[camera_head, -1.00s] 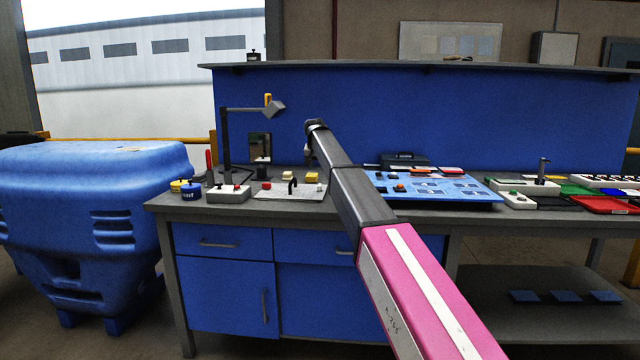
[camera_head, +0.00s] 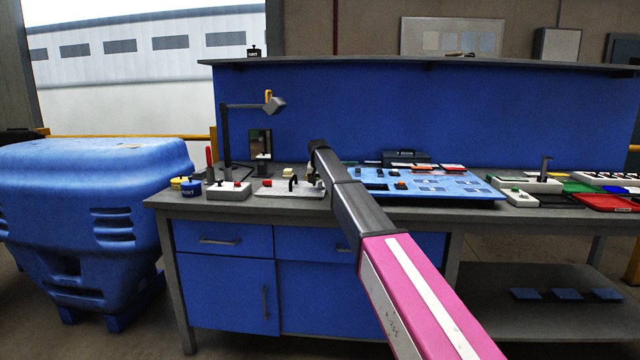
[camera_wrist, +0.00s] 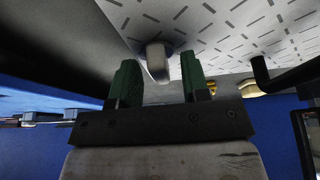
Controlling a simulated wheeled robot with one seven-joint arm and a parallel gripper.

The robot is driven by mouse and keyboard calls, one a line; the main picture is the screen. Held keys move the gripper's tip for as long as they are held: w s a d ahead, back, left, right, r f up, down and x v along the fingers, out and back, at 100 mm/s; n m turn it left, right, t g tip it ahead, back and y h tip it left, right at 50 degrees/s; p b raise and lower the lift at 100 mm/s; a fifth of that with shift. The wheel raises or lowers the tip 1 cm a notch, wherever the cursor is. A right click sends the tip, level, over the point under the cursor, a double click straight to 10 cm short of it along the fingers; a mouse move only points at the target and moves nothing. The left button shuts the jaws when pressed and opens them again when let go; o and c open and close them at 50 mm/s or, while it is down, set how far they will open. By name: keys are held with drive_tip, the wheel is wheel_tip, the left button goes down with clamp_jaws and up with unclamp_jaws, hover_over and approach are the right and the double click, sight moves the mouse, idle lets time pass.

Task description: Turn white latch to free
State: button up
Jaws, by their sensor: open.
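In the wrist view a pale, rounded latch-like piece (camera_wrist: 158,66) stands out from a light plate with dark dashes (camera_wrist: 222,28). It looks like the white latch; its base is partly in shadow. My gripper (camera_wrist: 159,72) has its two green fingers apart, one on each side of this piece. I cannot tell whether either finger touches it. In the head view the plate (camera_head: 277,190) lies on the bench, and my gripper (camera_head: 315,180) is low at its right end. The latch cannot be made out there.
A black hook (camera_head: 291,183) rises from the plate; it also shows in the wrist view (camera_wrist: 260,76). A red piece (camera_head: 267,183) and a cream block (camera_head: 287,172) are close by. A blue panel (camera_head: 440,186) lies to the right, a white button box (camera_head: 229,191) to the left.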

clamp_jaws()
drive_tip(key=shift+n, duration=0.3)
drive_tip(key=n+y, duration=0.1)
drive_tip(key=n, duration=0.2)
drive_tip(key=shift+n+y, duration=0.3)
drive_tip(key=n, duration=0.2)
drive_tip(key=n+g+y, duration=0.1)
drive_tip(key=n, duration=0.1)
drive_tip(key=shift+d+n+y, duration=0.1)
drive_tip(key=shift+n+y, duration=0.2)
drive_tip(key=n+g, duration=0.1)
drive_tip(key=n, duration=0.1)
drive_tip(key=n+y, duration=0.1)
drive_tip(key=n, duration=0.2)
drive_tip(key=shift+w+f+g, duration=0.1)
drive_tip(key=shift+w+g, duration=0.05)
drive_tip(key=shift+g, duration=0.25)
drive_tip(key=shift+n+g+y, duration=0.3)
drive_tip(key=shift+n+g, duration=0.4)
drive_tip(key=shift+n, duration=1.3)
